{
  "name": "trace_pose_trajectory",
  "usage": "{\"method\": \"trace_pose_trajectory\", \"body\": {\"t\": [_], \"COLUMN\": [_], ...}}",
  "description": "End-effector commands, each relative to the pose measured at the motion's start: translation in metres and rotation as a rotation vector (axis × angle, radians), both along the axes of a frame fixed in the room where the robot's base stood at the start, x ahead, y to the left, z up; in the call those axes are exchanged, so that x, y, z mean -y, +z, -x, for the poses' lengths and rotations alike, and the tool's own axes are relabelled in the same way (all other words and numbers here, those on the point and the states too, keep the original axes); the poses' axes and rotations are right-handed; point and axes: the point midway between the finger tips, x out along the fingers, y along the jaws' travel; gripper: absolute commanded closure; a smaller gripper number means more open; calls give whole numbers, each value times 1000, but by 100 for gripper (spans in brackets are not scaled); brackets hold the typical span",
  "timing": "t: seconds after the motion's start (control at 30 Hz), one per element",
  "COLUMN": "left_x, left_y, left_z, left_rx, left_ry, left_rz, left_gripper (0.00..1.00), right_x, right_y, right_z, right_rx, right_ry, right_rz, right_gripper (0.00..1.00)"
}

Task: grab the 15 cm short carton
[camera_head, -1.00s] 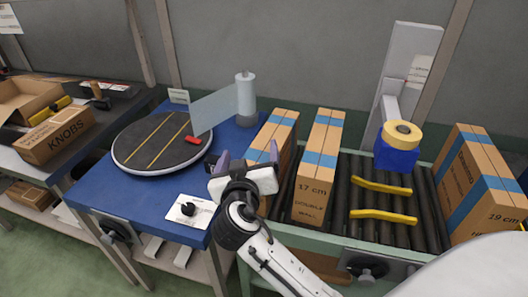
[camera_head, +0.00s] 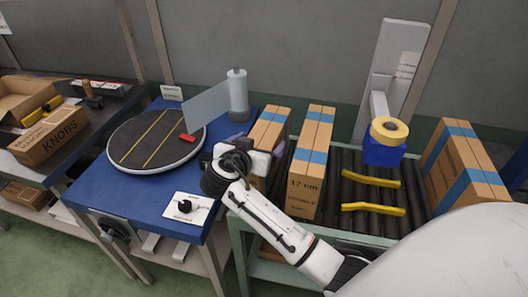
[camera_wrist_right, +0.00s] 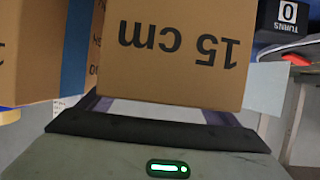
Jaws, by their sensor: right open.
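The 15 cm carton (camera_head: 270,127), brown with blue tape, stands upright at the left end of the roller conveyor, left of the 17 cm carton (camera_head: 311,160). My right gripper (camera_head: 257,147) is open at the carton's near end, and my wrist hides its lower front. In the right wrist view the carton's "15 cm" label (camera_wrist_right: 178,45) appears upside down, close ahead of the gripper. Parts of the open fingers show low at both sides; whether they touch the carton I cannot tell. My left gripper is not in view.
The 17 cm carton is close to the right. Yellow guides (camera_head: 372,209) and a blue block with a tape roll (camera_head: 384,150) are farther right, then another taped carton (camera_head: 462,165). A blue table (camera_head: 105,205) with a turntable (camera_head: 155,138) and clear panel is left.

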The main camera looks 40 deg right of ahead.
Motion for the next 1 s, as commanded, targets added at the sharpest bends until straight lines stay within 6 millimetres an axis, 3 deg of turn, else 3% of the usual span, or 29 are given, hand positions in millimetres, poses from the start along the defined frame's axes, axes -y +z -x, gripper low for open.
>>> {"method": "trace_pose_trajectory", "body": {"t": [0.13, 0.4, 0.9, 1.0], "left_x": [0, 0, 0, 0], "left_y": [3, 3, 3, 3], "left_z": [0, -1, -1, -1], "left_rx": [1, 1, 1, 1], "left_ry": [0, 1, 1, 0], "left_rz": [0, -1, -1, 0], "left_gripper": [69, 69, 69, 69], "right_x": [13, 15, 14, 15], "right_y": [-5, -7, -7, -4], "right_z": [-9, -11, -10, -11], "right_rx": [1, 1, 1, 6], "right_ry": [0, 2, 2, 3], "right_rz": [2, 0, 0, 2], "right_gripper": [16, 16, 100, 100]}}
